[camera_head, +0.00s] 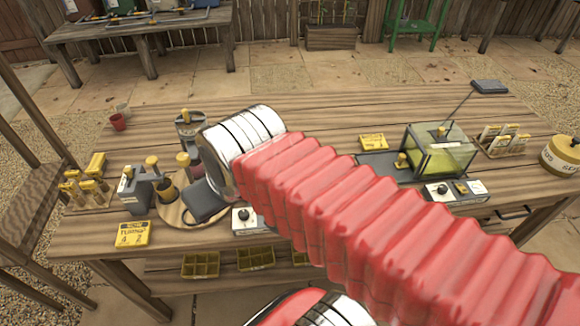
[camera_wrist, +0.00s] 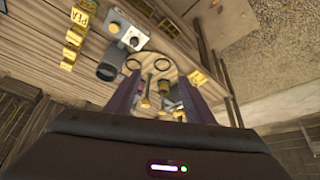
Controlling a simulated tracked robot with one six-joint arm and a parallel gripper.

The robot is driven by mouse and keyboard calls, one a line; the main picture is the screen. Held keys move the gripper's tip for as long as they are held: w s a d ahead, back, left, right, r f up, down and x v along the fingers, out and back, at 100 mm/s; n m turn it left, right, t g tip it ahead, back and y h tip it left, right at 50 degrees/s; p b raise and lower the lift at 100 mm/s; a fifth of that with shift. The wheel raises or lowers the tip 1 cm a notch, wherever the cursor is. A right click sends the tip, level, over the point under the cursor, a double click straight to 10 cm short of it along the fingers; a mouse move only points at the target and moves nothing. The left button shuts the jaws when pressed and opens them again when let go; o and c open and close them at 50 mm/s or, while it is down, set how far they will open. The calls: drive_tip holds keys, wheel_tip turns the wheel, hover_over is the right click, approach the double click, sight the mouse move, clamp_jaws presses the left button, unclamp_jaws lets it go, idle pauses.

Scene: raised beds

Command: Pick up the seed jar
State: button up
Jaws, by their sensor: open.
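I cannot tell for certain which object is the seed jar. In the head view, a round wooden board (camera_head: 172,211) at the left of the table carries small yellow-topped items, among them a brown-topped jar-like one (camera_head: 183,160). A grey container with a yellow knob (camera_head: 190,121) stands behind it. Nothing is held. My arm hides the table's middle in the head view.
A glass box (camera_head: 440,152) with yellow contents and a control box (camera_head: 455,191) stand to the right. A red cup (camera_head: 118,121) stands at the back left. The table's back strip is mostly clear.

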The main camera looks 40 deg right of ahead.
drive_tip(key=shift+o, duration=0.5)
drive_tip(key=w+d+f+m+h, duration=0.1)
drive_tip(key=w+d, duration=0.3)
drive_tip(key=d, duration=0.2)
drive_tip(key=w+d+f+m, duration=0.2)
drive_tip(key=w+d, duration=0.1)
drive_tip(key=d, duration=0.3)
drive_tip(key=shift+w+d+f+h, duration=0.15)
drive_tip(key=shift+w+f+h, duration=0.1)
drive_tip(key=shift+w+h, duration=0.15)
drive_tip(key=w+d+f+m, duration=0.1)
drive_tip(key=d+f, duration=0.2)
drive_tip(key=d, duration=0.4)
drive_tip(key=w+d+f+m+h, duration=0.1)
drive_tip(key=d+f+m, duration=0.1)
drive_tip(key=d, duration=0.6)
drive_tip(key=shift+f+g+h, duration=0.3)
drive_tip(key=shift+f, duration=0.15)
drive_tip(key=shift+d+f, duration=0.1)
drive_tip(key=x, duration=0.8)
drive_tip(key=shift+f, duration=0.2)
drive_tip(key=shift+w, duration=0.15)
drive_tip(key=shift+x, duration=2.6)
drive_tip(key=shift+c, duration=0.2)
